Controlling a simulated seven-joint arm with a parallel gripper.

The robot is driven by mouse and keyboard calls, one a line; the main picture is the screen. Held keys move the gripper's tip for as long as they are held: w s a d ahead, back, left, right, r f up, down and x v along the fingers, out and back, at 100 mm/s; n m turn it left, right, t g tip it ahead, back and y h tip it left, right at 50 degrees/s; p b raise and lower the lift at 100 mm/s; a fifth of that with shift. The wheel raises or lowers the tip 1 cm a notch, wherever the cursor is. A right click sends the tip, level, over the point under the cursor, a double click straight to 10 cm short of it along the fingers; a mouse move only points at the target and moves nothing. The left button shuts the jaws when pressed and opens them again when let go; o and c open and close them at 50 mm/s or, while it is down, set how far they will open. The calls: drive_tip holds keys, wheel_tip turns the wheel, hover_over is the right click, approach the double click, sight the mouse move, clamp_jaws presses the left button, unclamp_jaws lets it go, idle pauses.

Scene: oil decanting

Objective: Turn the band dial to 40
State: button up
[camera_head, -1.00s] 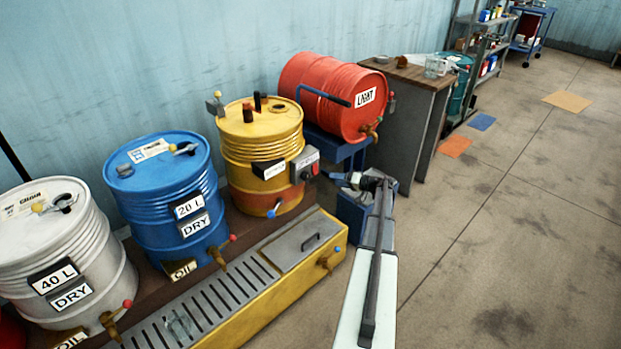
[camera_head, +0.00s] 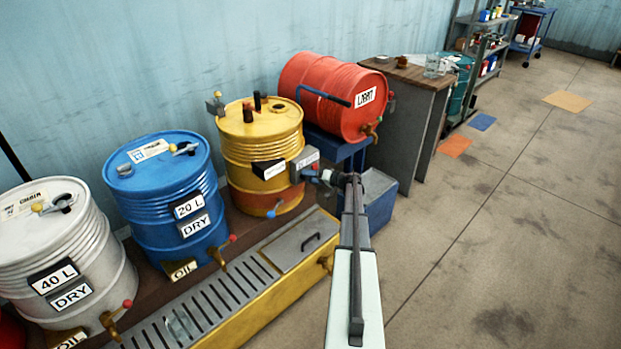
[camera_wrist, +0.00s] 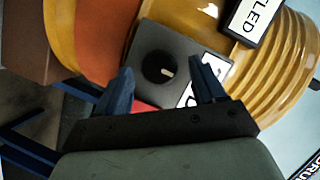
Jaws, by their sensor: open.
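The dial (camera_wrist: 156,64) is a round black knob with a short white mark, set on a dark grey box (camera_wrist: 150,38). The box (camera_head: 303,158) is on the side of the yellow drum (camera_head: 262,142); in the head view my gripper hides the knob. My gripper (camera_head: 312,176) is in front of the box. In the wrist view my gripper (camera_wrist: 163,75) is open, its two blue fingers on either side of the knob, with gaps between. The right finger partly covers a white label on the box, so the dial's numbers cannot be read.
A blue drum (camera_head: 165,205) and a white drum (camera_head: 62,255) stand to the left. A red drum (camera_head: 325,95) lies on a blue stand behind. A yellow tray with a grey grate (camera_head: 225,300) runs in front.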

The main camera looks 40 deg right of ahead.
drive_tip(key=shift+w, duration=0.2)
drive_tip(key=shift+c, duration=0.4)
drive_tip(key=c, duration=1)
drive_tip(key=shift+f, duration=0.1)
drive_tip(key=m+t, duration=0.1)
drive_tip(key=m, duration=0.2)
drive_tip(key=m+t+y, duration=0.1)
drive_tip(key=m, duration=0.3)
drive_tip(key=f+m+t+y, duration=0.1)
drive_tip(key=m, duration=0.2)
drive_tip(key=shift+m+t, duration=0.3)
drive_tip(key=shift+m, duration=0.1)
